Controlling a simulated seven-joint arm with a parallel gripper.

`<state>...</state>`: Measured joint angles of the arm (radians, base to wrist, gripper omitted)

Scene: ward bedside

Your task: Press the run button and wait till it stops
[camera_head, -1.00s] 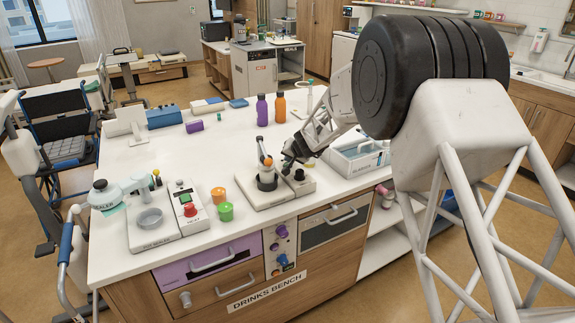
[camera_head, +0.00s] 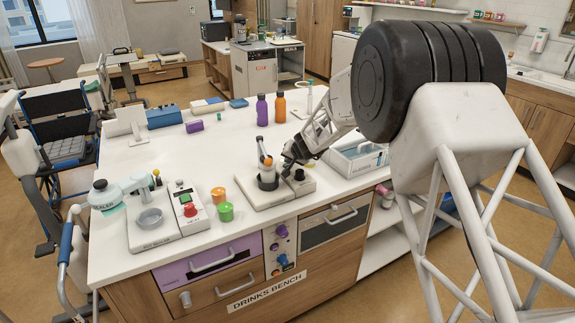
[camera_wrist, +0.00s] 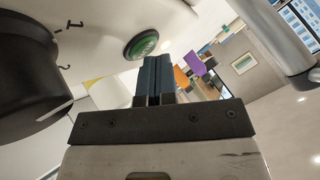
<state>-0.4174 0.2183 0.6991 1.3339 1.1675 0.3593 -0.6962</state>
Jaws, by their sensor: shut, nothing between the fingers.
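The machine (camera_head: 262,198) on the bench's front edge has a pale base, a black ring and an upright part with an orange piece. A black knob (camera_head: 299,175) sits at its right end. In the wrist view a round green button (camera_wrist: 143,43) with a dark rim is set in a pale surface, with a black numbered knob (camera_wrist: 25,75) to its left. My gripper (camera_wrist: 157,62) is shut and empty, its fingertips close beside the button in that view; I cannot tell if they touch. In the head view my gripper (camera_head: 288,161) is just above the knob end of the machine.
A pale open box (camera_head: 358,160) stands right of my gripper. Orange (camera_head: 218,194) and green (camera_head: 226,212) cups and a unit with a red button (camera_head: 190,210) are to the left. Purple (camera_head: 262,110) and orange (camera_head: 280,108) bottles stand behind. The bench middle is clear.

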